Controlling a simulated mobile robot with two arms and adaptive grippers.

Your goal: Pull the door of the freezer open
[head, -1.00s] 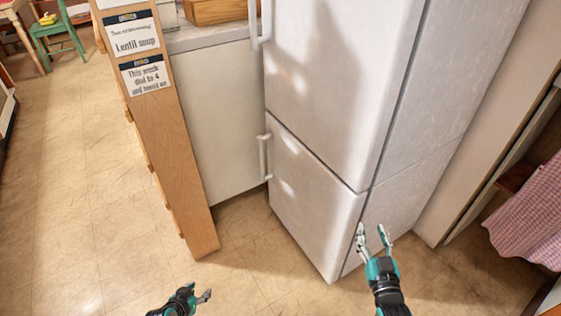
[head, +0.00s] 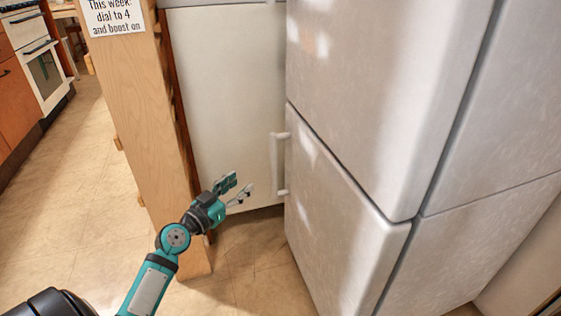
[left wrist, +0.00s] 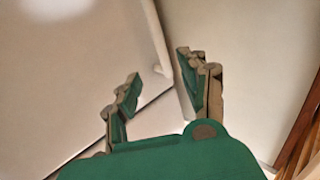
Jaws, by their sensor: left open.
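The white fridge-freezer has its lower door, the freezer door (head: 335,225), closed. Its vertical handle (head: 279,163) is on the door's left edge. My left gripper (head: 243,188) is open and empty, a little left of and below the handle, apart from it. In the left wrist view the open fingers (left wrist: 158,88) point toward the handle (left wrist: 158,40), which shows beyond and between them; the door (left wrist: 70,80) fills the left side. My right gripper is out of view.
A white cabinet panel (head: 225,90) is behind the gripper. The tiled floor (head: 75,215) is open at left.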

